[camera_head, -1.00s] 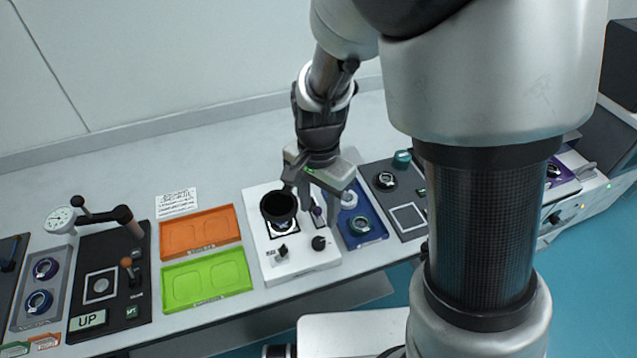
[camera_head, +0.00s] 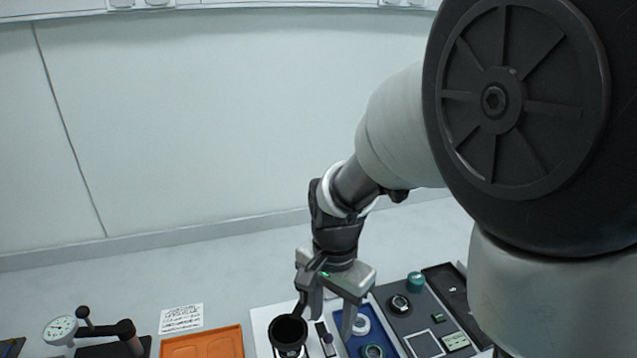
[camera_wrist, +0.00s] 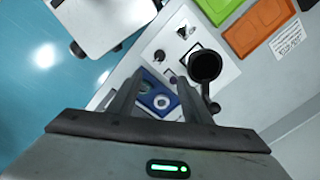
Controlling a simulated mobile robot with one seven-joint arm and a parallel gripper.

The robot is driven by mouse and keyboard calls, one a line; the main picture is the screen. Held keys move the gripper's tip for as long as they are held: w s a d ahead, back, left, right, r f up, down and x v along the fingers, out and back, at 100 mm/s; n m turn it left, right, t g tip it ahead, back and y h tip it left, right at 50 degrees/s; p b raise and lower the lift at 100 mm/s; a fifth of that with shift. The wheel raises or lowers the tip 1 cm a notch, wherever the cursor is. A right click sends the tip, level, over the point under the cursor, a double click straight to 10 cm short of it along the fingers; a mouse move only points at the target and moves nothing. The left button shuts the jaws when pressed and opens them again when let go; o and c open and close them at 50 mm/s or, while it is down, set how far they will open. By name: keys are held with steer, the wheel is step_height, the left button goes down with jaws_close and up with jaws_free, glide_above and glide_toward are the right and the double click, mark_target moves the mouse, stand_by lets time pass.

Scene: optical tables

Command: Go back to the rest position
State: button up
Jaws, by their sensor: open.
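My gripper (camera_head: 328,310) hangs over the bench, pointing down, with its two fingers apart and nothing between them. In the head view it is above the white station and the edge of the blue tray (camera_head: 350,343). In the wrist view the fingers (camera_wrist: 160,95) reach toward the white station (camera_wrist: 160,43), apart from each other and empty. A black round cup-like piece (camera_head: 289,331) stands on the white station, just left of my fingers. It also shows in the wrist view (camera_wrist: 205,66), close to one fingertip.
An orange tray (camera_head: 203,345) and a printed sheet (camera_head: 181,319) lie to the left. A dial gauge and black lever unit (camera_head: 125,329) stand further left. A grey panel (camera_head: 425,318) with a teal knob (camera_head: 415,281) is on the right. The wall side above the bench is clear.

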steer(key=s+d+r+n+t+p, duration=0.1)
steer(key=s+d+r+n, duration=0.3)
steer(key=r, duration=0.5)
steer(key=s+d+r+n+t+p, duration=0.2)
steer(key=s+d+r+n+t, duration=0.2)
steer(key=r, duration=0.6)
steer(key=s+d, duration=0.2)
steer(key=d, duration=0.1)
steer(key=shift+s, duration=0.2)
